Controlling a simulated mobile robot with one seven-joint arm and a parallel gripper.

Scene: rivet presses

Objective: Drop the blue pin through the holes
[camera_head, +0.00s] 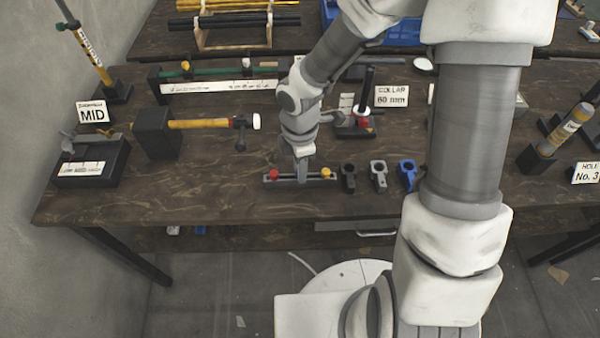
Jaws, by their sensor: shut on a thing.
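My gripper (302,175) points down at the middle of a low grey bar fixture (284,181) near the table's front edge. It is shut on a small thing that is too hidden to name. The fixture has a red knob (274,175) at its left end and a yellow knob (325,173) at its right end. Just right of it stand a black forked part (348,178), a grey forked part (378,176) and a blue forked part (407,174), each with a ring-shaped end. I cannot make out a separate blue pin or the holes.
The dark table (220,195) is clear to the front left. A mallet (205,124) rests in a black block at left. Behind are a "MID" sign (92,112), a long white-labelled rack (215,87) and a "COLLAR 60 mm" stand (356,130). My arm covers the right middle.

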